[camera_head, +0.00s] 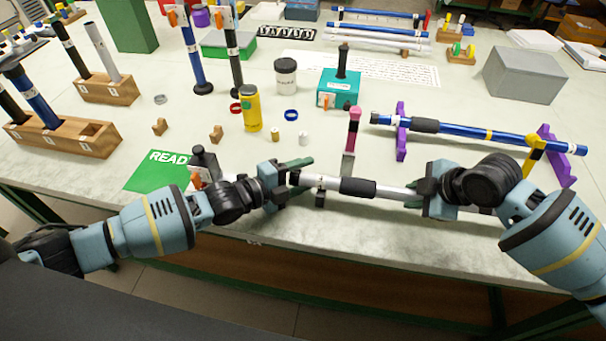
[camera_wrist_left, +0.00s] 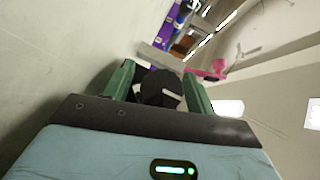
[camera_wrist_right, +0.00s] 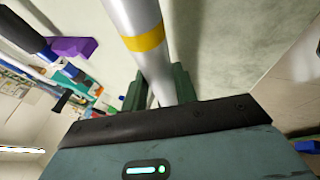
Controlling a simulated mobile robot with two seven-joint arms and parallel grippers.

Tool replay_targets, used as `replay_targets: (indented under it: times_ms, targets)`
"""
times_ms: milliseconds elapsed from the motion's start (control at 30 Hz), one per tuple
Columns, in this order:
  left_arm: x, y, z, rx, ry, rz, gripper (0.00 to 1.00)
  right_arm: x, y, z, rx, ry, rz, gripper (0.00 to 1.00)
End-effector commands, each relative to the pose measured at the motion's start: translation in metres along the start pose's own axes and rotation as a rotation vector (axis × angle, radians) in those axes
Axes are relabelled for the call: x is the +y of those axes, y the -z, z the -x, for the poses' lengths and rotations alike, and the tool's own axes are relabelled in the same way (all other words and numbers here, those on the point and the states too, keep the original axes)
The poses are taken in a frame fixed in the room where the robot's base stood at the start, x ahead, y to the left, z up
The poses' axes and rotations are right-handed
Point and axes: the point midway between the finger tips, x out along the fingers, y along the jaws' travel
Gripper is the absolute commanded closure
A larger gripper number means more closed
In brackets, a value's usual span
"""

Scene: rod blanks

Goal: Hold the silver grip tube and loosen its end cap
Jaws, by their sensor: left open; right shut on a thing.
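The silver grip tube (camera_head: 398,191), with a black grip sleeve (camera_head: 357,187), lies roughly level near the table's front edge. My right gripper (camera_head: 418,192) is shut on the tube to the right of the sleeve. In the right wrist view the silver tube (camera_wrist_right: 135,40) runs between the fingers, with a yellow band. My left gripper (camera_head: 299,178) is open at the tube's left end. In the left wrist view the black end cap (camera_wrist_left: 160,88) sits between its spread green fingers. In the head view the cap is largely hidden by the left gripper.
A pink-topped post (camera_head: 352,135) stands just behind the tube. A blue tube (camera_head: 465,132) rests on purple stands (camera_head: 401,135) at right. A green READY mat (camera_head: 155,172) lies left, near my left arm. A yellow bottle (camera_head: 251,108) and small rings stand behind.

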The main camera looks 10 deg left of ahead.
Motion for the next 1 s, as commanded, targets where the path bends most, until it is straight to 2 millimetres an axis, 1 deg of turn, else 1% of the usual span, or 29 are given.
replay_targets:
  times_ms: [100, 333, 367, 600, 700, 1000]
  targets:
    - [-0.0002, 0.0003, -0.004, 0.0, 0.0, 0.0, 0.44, 0.0004, 0.0003, 0.0003, 0.001, -0.001, 0.0, 0.96]
    - [-0.0002, 0.0003, -0.0042, 0.0, 0.0, 0.0, 0.44, 0.0004, 0.0003, 0.0003, 0.001, -0.001, 0.0, 0.96]
    - [-0.0002, 0.0002, -0.0042, 0.0, 0.0, 0.0, 0.47, 0.0004, 0.0003, 0.0003, 0.001, -0.001, 0.0, 0.96]
    - [-0.0001, 0.0002, -0.004, 0.0, 0.0, 0.0, 0.78, 0.0004, 0.0003, 0.0003, 0.001, -0.001, 0.0, 0.96]
    - [0.0, 0.0002, -0.0039, 0.0, 0.0, 0.0, 0.89, 0.0004, 0.0003, 0.0003, 0.001, -0.001, 0.0, 0.96]
    - [-0.0005, 0.0002, -0.0041, 0.003, -0.029, 0.027, 0.89, 0.0005, 0.0002, 0.0003, 0.001, -0.001, 0.0, 0.96]
